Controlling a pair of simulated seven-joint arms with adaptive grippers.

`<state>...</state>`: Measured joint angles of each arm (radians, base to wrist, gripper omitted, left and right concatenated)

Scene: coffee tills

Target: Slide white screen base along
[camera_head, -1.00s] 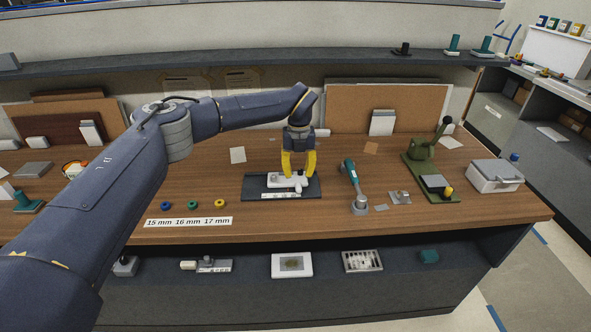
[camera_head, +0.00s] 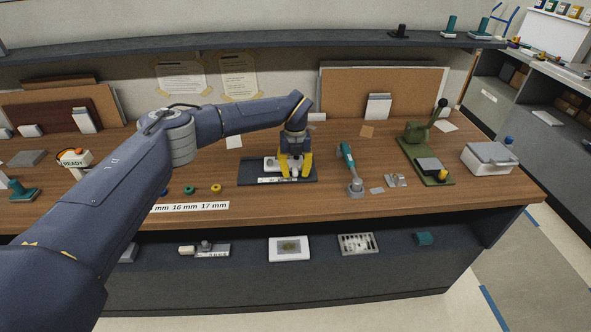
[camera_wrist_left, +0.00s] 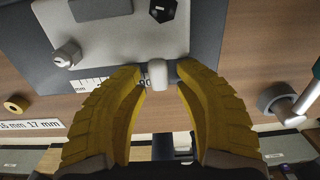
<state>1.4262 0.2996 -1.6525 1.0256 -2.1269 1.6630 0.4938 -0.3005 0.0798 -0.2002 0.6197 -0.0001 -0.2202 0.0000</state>
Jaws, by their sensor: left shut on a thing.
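The white screen base (camera_head: 271,163) is a flat white plate on a dark mat (camera_head: 250,178) on the wooden bench. In the left wrist view the base (camera_wrist_left: 120,40) carries a grey knob (camera_wrist_left: 67,54) and a dark fitting (camera_wrist_left: 162,9). A pale rounded tab (camera_wrist_left: 157,74) stands at its near edge, above a ruler strip. My left gripper (camera_head: 294,177) is low over the mat. The fingers hide part of the base in the head view. My right gripper is not in view.
A teal-handled tool (camera_head: 349,168) lies right of the mat, with small grey plates beside it. A green press (camera_head: 427,160) and a grey lidded box (camera_head: 490,158) stand farther right. Coloured rings (camera_head: 188,189) and a size label lie at front left.

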